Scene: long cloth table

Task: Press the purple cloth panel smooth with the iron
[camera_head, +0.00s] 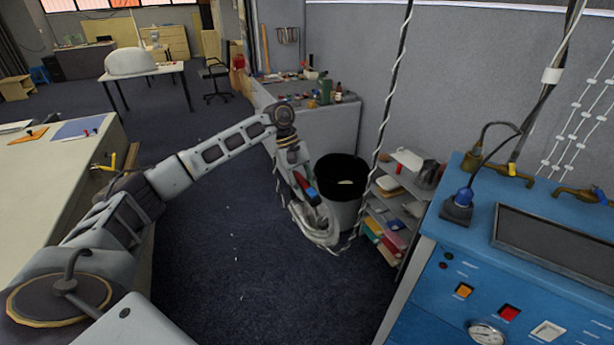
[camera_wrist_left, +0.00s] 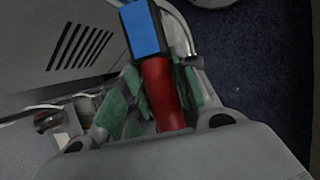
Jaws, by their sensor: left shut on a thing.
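My left gripper (camera_head: 302,185) reaches out over the dark floor between the left table and the blue machine. It is shut on the red handle (camera_wrist_left: 163,92) of the iron. The iron (camera_head: 318,225) hangs below the gripper, tilted, its grey body in the air beside the black bin. In the left wrist view, green finger pads flank the red handle, and a blue block sits at its end. A blue-purple cloth panel (camera_head: 78,127) lies on the left table, away from the iron. Its wrinkles are too small to tell. My right gripper is not in view.
The pale left table (camera_head: 45,185) also bears an orange piece (camera_head: 28,135). A twisted cord hangs near the iron. The floor left of the bin is clear.

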